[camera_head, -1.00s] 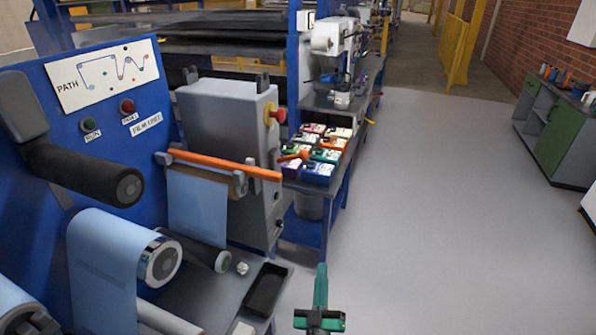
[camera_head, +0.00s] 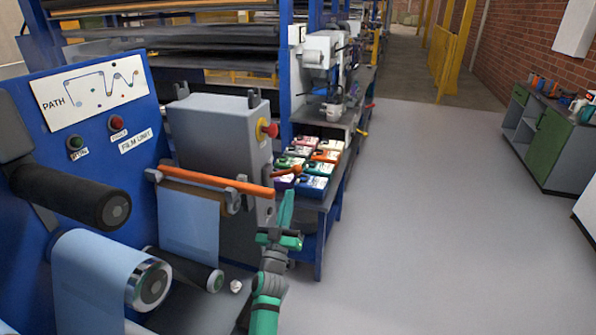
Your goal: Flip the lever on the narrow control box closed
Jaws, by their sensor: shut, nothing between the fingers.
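The narrow control box (camera_head: 215,125) is a tall grey cabinet behind the film unit, with a red knob on a yellow base on its right side. A short orange handle (camera_head: 285,171) sticks out to the right, low on that side; it looks like the lever, but I cannot clearly tell its joint or how far it is swung. My teal gripper (camera_head: 288,197) points up, just below and beside that handle, in front of the box's right edge. It is shut and empty. A gap seems to show between fingertips and handle, though contact cannot be ruled out.
A long orange bar (camera_head: 215,179) crosses in front of the box, close to the left of my gripper. The blue film unit (camera_head: 100,165) with rollers fills the left. Coloured cartons (camera_head: 313,184) stand on a bench behind. Open floor (camera_head: 430,220) lies to the right.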

